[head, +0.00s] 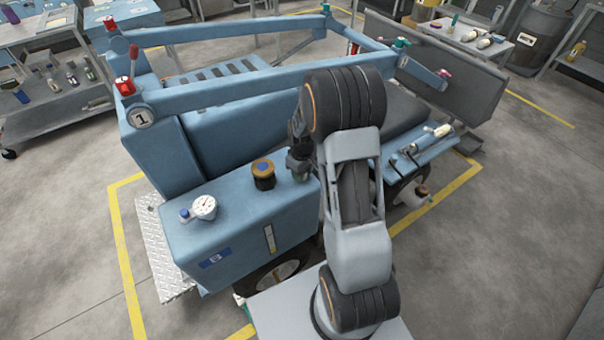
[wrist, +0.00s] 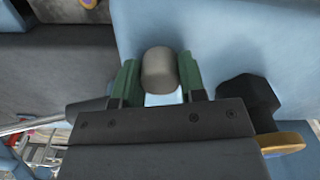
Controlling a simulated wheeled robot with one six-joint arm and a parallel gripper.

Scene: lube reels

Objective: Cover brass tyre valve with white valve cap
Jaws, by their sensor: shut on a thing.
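In the head view my gripper (head: 300,168) is partly hidden by my own arm, over the right edge of the blue tank top. The cap cannot be made out there. I cannot make out the brass tyre valve in either view. A front wheel (head: 281,273) shows low under the blue body, partly hidden.
A black filler neck with a brown cap (head: 263,172) stands just left of my gripper; its brown rim (wrist: 283,143) is close at right in the wrist view. A gauge (head: 204,207) stands on the blue body (head: 210,245). Blue lift arms (head: 240,85) span behind. Floor at left is clear.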

